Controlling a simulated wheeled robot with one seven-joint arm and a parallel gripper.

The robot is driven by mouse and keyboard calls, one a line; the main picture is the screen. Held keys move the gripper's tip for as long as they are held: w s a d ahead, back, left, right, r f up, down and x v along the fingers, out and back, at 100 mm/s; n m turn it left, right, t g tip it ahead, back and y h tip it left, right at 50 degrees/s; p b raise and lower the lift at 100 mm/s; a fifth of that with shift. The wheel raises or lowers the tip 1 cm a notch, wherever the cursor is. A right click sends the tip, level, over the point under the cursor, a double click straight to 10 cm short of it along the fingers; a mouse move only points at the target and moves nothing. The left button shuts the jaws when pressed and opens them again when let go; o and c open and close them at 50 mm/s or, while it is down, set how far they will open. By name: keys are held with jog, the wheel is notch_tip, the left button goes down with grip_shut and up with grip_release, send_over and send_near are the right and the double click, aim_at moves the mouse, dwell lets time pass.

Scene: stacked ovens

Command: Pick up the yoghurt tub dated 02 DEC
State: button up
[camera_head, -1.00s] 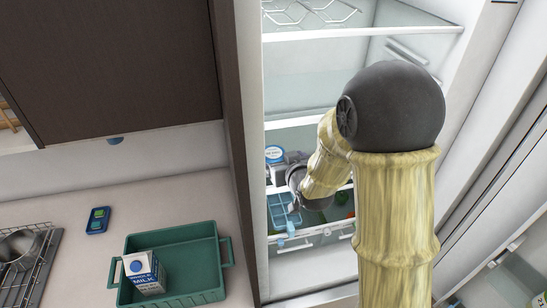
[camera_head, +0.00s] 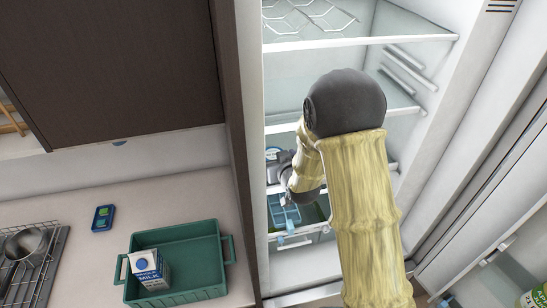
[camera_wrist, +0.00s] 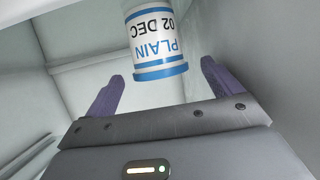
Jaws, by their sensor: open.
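The yoghurt tub (camera_wrist: 155,42) is white with blue bands and reads "PLAIN" and "02 DEC", upside down in the wrist view. It is ahead of my gripper (camera_wrist: 160,90), roughly between the two purple fingers, which are apart with nothing held. Whether the tub is fully between the fingertips I cannot tell. In the head view a tub with a blue and white lid (camera_head: 273,154) shows on the fridge shelf beside my gripper (camera_head: 281,178); its date cannot be read there. My arm hides much of the fridge inside.
On the counter at left, a green tray (camera_head: 200,262) holds a milk carton (camera_head: 149,270).

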jog(key=shift+w+a+f, duration=0.1)
jog(key=shift+w+f, duration=0.05)
jog(key=shift+w, duration=0.2)
jog(key=shift+c, duration=0.2)
jog(key=c, duration=1.1)
